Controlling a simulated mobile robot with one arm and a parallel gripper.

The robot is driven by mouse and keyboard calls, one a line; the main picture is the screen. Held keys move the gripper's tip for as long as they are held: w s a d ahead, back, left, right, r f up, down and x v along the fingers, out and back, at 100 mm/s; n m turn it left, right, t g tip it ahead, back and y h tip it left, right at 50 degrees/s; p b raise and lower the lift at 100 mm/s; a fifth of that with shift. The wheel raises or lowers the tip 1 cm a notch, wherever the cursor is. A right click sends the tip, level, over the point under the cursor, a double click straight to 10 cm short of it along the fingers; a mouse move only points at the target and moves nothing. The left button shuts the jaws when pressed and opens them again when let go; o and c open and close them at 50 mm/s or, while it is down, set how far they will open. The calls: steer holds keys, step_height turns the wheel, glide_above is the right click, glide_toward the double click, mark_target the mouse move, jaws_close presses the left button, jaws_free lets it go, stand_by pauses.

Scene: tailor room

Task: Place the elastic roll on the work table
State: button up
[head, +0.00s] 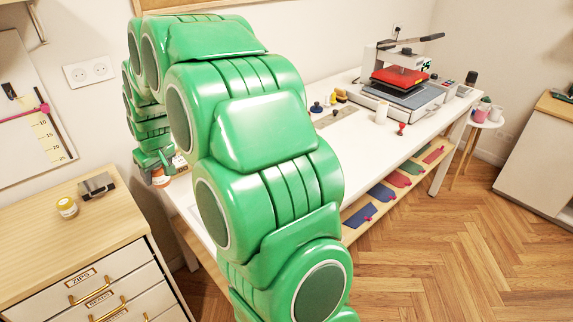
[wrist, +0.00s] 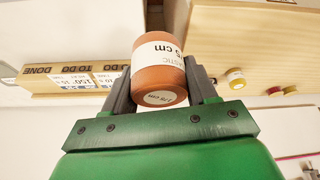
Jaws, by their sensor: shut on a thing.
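The elastic roll (wrist: 158,68) is an orange-brown cylinder with a white "ELASTIC" label. My gripper (wrist: 160,88) is shut on it, with one dark finger on each side in the wrist view. In the head view the roll (head: 161,179) shows small below my gripper (head: 155,163), by the left end of the white work table (head: 337,135). My arm hides much of the table's left part. I cannot tell whether the roll touches the table.
A "TO DO / DONE" wooden holder (wrist: 45,80) stands beside the roll. The drawer cabinet (head: 60,245) at left bears a yellow jar (head: 67,207) and a dark box (head: 96,186). A heat press (head: 402,84) and small items occupy the table's far end.

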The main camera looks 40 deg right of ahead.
steer(key=s+d+m+h, duration=0.1)
steer(key=s+d+m, duration=0.2)
steer(key=s+d, duration=1.05)
steer(key=s+d+m+h, duration=0.1)
steer(key=s+d+m, duration=0.3)
steer(key=s+d, duration=1)
steer(key=w+d+f, duration=0.2)
steer(key=w+d, duration=0.1)
steer(key=w, duration=0.1)
steer(key=w+d+f, duration=0.3)
steer(key=w, duration=0.1)
steer(key=w+d+f, duration=0.2)
steer(key=w+d, duration=0.2)
steer(key=shift+w+f, duration=0.2)
steer(key=shift+w, duration=0.15)
steer(key=shift+w+d+f, duration=0.25)
steer(key=shift+w+f, duration=0.05)
steer(key=shift+f, duration=0.15)
steer(key=shift+w+d+f, duration=0.2)
steer(key=shift+w+f, duration=0.1)
steer(key=shift+f, duration=0.15)
steer(key=shift+w+d+f, duration=0.1)
steer(key=shift+f, duration=1.5)
steer(key=shift+f, duration=0.1)
